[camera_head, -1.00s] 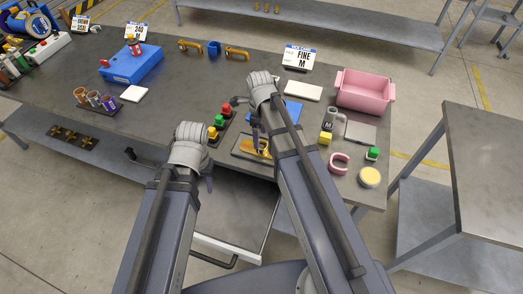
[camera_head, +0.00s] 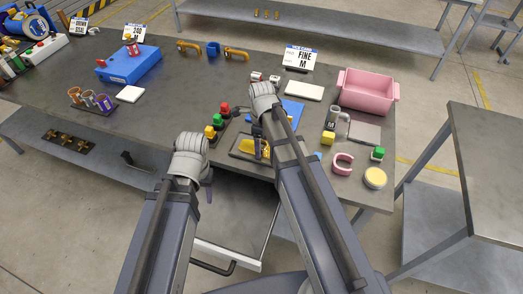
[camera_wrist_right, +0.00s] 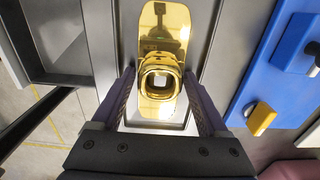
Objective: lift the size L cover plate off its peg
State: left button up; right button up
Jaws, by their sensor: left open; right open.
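A shiny gold plate (camera_wrist_right: 152,45) with rounded ends lies in a grey metal tray (camera_wrist_right: 190,60) in the right wrist view. A squarish collar (camera_wrist_right: 160,76) rises from it, with a pale square in its middle. No size mark is legible. My right gripper (camera_wrist_right: 163,108) is open, its fingers on either side of the plate's near part; whether they touch it is unclear. In the head view the gold plate (camera_head: 248,146) is partly hidden behind my right gripper (camera_head: 259,150). My left gripper (camera_head: 207,190) is open and empty, off the table's front edge.
Red, green and yellow pieces (camera_head: 217,119) stand left of the tray. A blue board (camera_wrist_right: 290,80) with a yellow knob lies to its right. A pink bin (camera_head: 368,92), a grey mug (camera_head: 337,122) and a pink ring (camera_head: 343,163) are farther right. An open drawer (camera_head: 235,220) is below.

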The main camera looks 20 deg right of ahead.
grip_shut()
dwell(0.4)
